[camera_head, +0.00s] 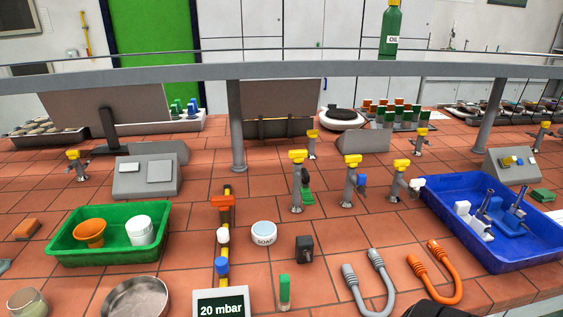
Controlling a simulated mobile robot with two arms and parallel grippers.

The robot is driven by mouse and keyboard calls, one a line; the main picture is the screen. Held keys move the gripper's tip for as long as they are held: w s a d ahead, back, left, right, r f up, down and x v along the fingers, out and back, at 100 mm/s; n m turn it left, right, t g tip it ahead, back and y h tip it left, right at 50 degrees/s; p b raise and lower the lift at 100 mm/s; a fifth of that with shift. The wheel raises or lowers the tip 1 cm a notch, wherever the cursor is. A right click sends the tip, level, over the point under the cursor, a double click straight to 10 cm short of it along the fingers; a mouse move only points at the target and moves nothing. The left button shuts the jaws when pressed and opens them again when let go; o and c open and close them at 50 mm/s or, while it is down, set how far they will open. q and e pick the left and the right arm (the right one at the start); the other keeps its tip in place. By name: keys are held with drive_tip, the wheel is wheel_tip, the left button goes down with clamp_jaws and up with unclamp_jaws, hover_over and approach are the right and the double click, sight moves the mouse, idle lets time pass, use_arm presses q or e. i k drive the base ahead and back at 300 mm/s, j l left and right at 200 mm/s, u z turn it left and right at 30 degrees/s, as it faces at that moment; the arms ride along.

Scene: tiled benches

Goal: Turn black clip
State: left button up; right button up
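A small black block with a knob-like top (304,249) stands on the tiled bench, right of the white soap tub; it looks like the black clip. Another black piece (305,180) is on the side of a yellow-topped tap, above a green piece, so I cannot be sure which one is the clip. A dark rounded shape cut off at the bottom edge, right of centre, may be part of my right gripper or arm; its fingertips are hidden. It is apart from both black pieces. My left gripper is not in view.
A soap tub (263,234), a yellow pipe with a 20 mbar display (221,304), a green bottle-like piece (284,291), and grey (357,285) and orange (417,268) hoses surround the block. A green tray (70,257) is left, a blue tray (450,222) right. Taps stand behind.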

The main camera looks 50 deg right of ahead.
sight(305, 178)
drive_tip(key=z, duration=1.6)
